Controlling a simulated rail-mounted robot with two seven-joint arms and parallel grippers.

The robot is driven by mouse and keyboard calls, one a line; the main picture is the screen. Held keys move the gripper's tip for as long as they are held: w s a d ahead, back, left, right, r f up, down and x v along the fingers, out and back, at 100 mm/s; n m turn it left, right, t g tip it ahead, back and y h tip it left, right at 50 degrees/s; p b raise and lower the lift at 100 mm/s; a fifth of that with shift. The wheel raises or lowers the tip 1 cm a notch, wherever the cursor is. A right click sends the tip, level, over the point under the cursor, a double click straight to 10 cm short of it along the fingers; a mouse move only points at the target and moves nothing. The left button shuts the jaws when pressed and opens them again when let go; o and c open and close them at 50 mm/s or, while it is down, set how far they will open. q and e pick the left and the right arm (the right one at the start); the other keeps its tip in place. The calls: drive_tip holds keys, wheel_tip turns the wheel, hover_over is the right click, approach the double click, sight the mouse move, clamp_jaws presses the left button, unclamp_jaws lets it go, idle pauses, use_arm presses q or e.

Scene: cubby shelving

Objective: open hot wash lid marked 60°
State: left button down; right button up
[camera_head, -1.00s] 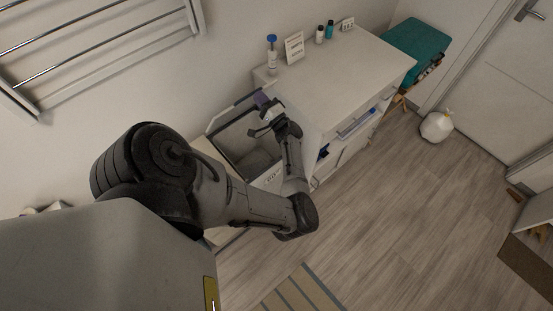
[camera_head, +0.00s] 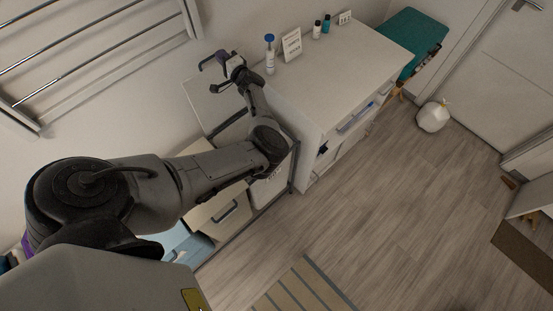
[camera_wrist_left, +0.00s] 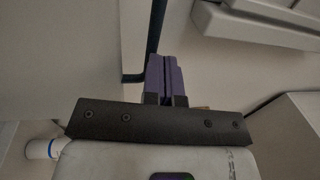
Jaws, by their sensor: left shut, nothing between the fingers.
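The hot wash bin (camera_head: 270,187) is a white bin at the right end of a row, beside the white cabinet; a small mark on its front is too small to read surely. Its pale lid (camera_head: 205,98) stands raised, tilted back towards the wall, and my arm hides part of the opening. My left gripper (camera_head: 212,59) is at the lid's upper edge, with its fingers shut and nothing between them. In the left wrist view the purple fingertips (camera_wrist_left: 165,78) are together beside a dark rim; contact is unclear. My right gripper is not in view.
The white cabinet (camera_head: 335,75) stands right of the bin, with a blue-capped bottle (camera_head: 270,58) and a small sign (camera_head: 291,45) on top. A beige-lidded bin (camera_head: 218,212) and a light blue one stand to the left. The wooden floor (camera_head: 390,220) is mostly clear.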

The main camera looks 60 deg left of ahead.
use_arm(q)
drive_tip(key=shift+a, duration=0.45)
drive_tip(key=shift+d+r, duration=0.1)
drive_tip(key=w+d+r+p, duration=0.2)
drive_tip(key=d+r, duration=0.1)
drive_tip(key=d, duration=1)
drive_tip(key=shift+d+r+p, duration=0.15)
drive_tip(key=shift+r+p, duration=0.05)
drive_tip(key=shift+p, duration=0.1)
